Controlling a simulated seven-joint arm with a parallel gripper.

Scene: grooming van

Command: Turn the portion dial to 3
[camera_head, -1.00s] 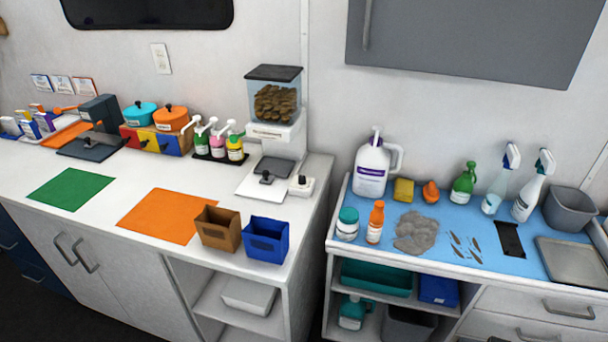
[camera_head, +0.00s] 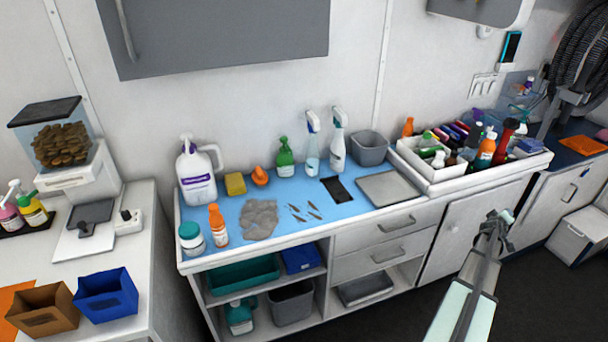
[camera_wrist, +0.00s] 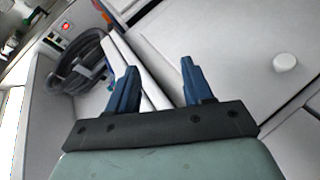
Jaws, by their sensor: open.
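The treat dispenser (camera_head: 62,150) stands at the left on the white counter, with a clear hopper of brown pieces on a white body. A small white box with a dark knob (camera_head: 128,218) sits beside its base; it may be the portion dial, but its markings are too small to read. A dark plate with a black part (camera_head: 88,222) lies in front of the dispenser. My gripper (camera_head: 497,217) is far to the right, in front of the right-hand cabinets. In the wrist view my gripper (camera_wrist: 155,75) has its two blue fingers apart with nothing between them.
Brown (camera_head: 42,310) and blue (camera_head: 106,294) bins stand at the left counter's front. The blue-topped bench (camera_head: 345,208), with bottles and sprayers, lies between my gripper and the dispenser. A white tray (camera_head: 460,174) of bottles stands at right. The floor in front is clear.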

